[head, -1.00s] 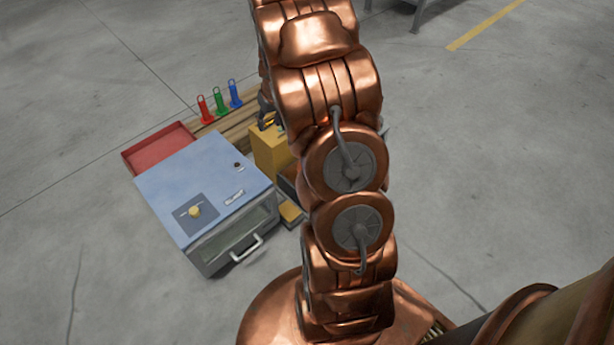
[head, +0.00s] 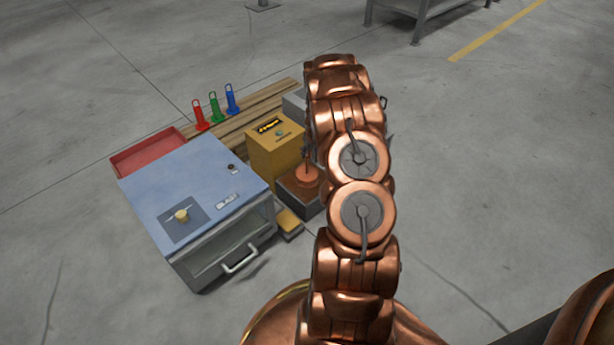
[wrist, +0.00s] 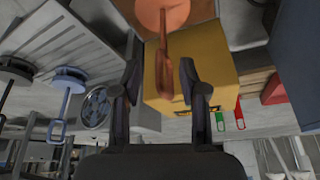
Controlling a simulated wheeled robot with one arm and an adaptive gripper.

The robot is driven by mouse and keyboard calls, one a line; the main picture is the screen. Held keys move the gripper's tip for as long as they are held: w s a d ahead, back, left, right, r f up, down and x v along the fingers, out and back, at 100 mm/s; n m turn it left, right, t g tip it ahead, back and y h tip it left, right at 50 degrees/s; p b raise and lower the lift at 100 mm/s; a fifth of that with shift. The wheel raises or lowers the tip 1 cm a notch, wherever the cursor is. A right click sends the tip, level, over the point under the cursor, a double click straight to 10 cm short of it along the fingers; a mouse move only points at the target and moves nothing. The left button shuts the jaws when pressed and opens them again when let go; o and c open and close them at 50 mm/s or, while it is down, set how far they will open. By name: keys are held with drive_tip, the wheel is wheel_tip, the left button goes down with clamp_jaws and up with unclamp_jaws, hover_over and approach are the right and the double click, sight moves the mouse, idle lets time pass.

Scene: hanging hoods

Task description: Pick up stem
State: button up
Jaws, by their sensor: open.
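The stem (head: 306,160) is a thin upright rod rising from a round copper disc (head: 307,175), which sits on a dark box beside a yellow box (head: 275,150). In the wrist view, the copper stem (wrist: 165,55) runs down from the disc (wrist: 165,13) into the space between the fingers of my gripper (wrist: 160,72). The fingers are apart on either side of it, and I see no contact. How deep the stem lies between them is hard to tell. In the head view my gripper is hidden behind my arm.
A blue-topped cabinet (head: 190,190) with a front handle stands left of the yellow box. A red tray (head: 150,152) and wooden planks lie behind it, with red, green and blue looped pieces (head: 231,100). A grey bench (head: 425,15) stands far back. Floor at right is open.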

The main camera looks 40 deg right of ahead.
sight(308, 158)
drive_tip(key=shift+b+x, duration=0.3)
drive_tip(key=shift+x, duration=0.7)
drive_tip(key=x, duration=0.1)
drive_tip(key=b+x, duration=0.1)
drive_tip(key=x, duration=0.1)
drive_tip(key=shift+a+f+b, duration=0.25)
drive_tip(key=shift+f+b, duration=0.05)
drive_tip(key=shift+f, duration=0.15)
drive_tip(key=shift+w+f, duration=0.25)
drive_tip(key=shift+f, duration=0.05)
clamp_jaws()
